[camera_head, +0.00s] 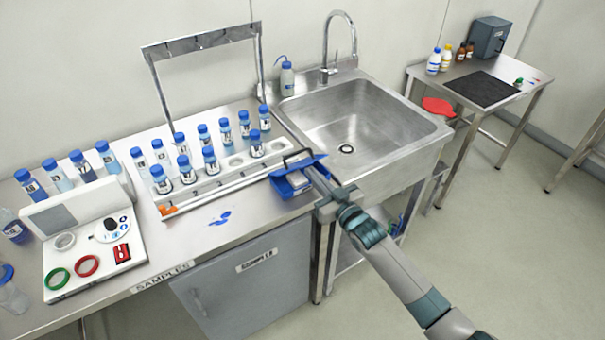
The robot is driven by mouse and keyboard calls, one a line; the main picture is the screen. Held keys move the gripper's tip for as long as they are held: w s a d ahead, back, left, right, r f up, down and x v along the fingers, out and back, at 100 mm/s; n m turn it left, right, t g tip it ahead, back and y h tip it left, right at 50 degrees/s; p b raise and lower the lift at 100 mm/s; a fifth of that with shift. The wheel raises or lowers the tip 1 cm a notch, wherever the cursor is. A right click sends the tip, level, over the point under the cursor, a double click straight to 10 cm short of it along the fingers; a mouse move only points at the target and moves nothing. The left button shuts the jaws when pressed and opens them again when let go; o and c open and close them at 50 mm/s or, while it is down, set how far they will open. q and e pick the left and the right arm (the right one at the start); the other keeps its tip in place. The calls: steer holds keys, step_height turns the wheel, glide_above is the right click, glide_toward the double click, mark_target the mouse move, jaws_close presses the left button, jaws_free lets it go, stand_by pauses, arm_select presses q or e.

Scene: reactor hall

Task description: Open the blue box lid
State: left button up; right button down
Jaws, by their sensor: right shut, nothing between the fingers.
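The blue box (284,189) sits on the steel counter at its right end, just left of the sink. Its blue lid (303,165) shows as a tilted plate above the box, so it looks at least partly raised. Something whitish shows inside the box under the lid. My right gripper (300,163) is at the lid, reaching in from the lower right, with its fingers shut and empty. The fingers and wrist hide part of the lid and the right side of the box; I cannot tell whether they touch the lid. My left gripper is not in view.
A white rack (222,182) with several blue-capped bottles stands left of the box.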

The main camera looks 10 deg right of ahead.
mark_target(306, 165)
steer(key=shift+w+a+r+p, duration=0.1)
steer(key=shift+w+a+r, duration=0.15)
steer(key=shift+w+r, duration=0.35)
steer(key=shift+w+a+r+p, duration=0.2)
steer(key=shift+w+r, duration=0.25)
steer(key=shift+w, duration=0.2)
steer(key=shift+w+a+r+p, duration=0.1)
steer(key=shift+w+a+r, duration=0.15)
steer(key=shift+w+r, duration=0.35)
steer(key=shift+f, duration=0.1)
steer(key=shift+w+a, duration=0.1)
steer(key=shift+w, duration=0.15)
steer(key=shift+b+x, duration=1.05)
steer(key=shift+x, duration=0.7)
steer(key=shift+w, duration=0.1)
